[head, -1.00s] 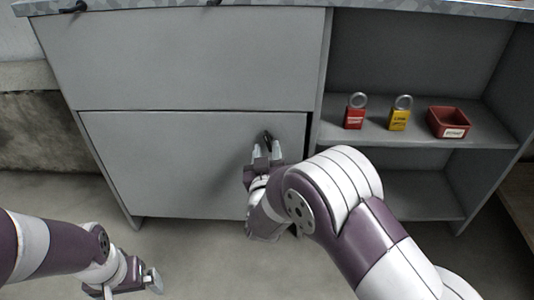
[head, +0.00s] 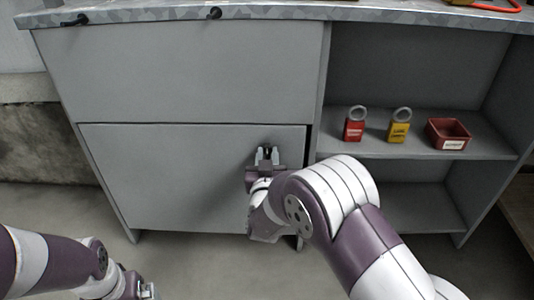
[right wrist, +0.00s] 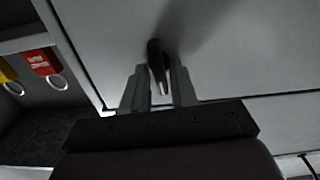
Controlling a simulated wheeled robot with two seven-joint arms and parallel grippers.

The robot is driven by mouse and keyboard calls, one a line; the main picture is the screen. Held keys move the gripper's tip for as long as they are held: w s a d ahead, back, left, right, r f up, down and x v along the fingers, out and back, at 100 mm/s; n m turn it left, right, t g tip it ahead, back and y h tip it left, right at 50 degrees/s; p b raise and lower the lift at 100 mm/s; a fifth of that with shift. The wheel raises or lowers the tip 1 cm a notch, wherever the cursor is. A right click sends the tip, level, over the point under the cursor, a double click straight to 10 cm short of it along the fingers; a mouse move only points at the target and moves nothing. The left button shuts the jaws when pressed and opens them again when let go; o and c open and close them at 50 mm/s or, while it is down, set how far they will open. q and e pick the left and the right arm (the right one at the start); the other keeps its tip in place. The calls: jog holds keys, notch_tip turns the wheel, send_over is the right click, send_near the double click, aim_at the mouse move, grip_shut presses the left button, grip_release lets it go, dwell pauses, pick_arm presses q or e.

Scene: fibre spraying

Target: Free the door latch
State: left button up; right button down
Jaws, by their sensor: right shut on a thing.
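The door latch (head: 267,150) is a small black handle near the upper right corner of the lower grey cabinet door (head: 175,170). My right gripper (head: 267,157) is at the latch, its two fingers on either side of it and shut on it. In the right wrist view the black latch (right wrist: 156,62) stands between the fingertips (right wrist: 158,82), with its lower end lying between them. The door lies flush in its frame along the top, with a dark gap on its right side. My left gripper (head: 146,291) is low at the left, cut off by the frame's bottom edge, apart from everything.
On the shelf (head: 470,150) at the right stand a red padlock (head: 354,129), a yellow padlock (head: 398,132) and a small red bin (head: 448,133). A patterned worktop (head: 280,14) runs above. The floor before the door's left part is clear.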

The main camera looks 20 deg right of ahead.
jog(key=shift+m, duration=0.4)
jog(key=c, duration=1.2)
grip_release()
jog(key=shift+o, duration=0.2)
jog(key=p+v, duration=0.2)
jog(key=v, duration=0.1)
jog(key=p+v, duration=0.1)
jog(key=v, duration=0.1)
jog(key=shift+s+r, duration=0.1)
jog(key=shift+r, duration=0.25)
jog(key=p, duration=0.3)
send_near(267, 153)
jog(key=s, duration=0.3)
jog(key=shift+s+a+f, duration=0.2)
jog(key=shift+a+f, duration=0.2)
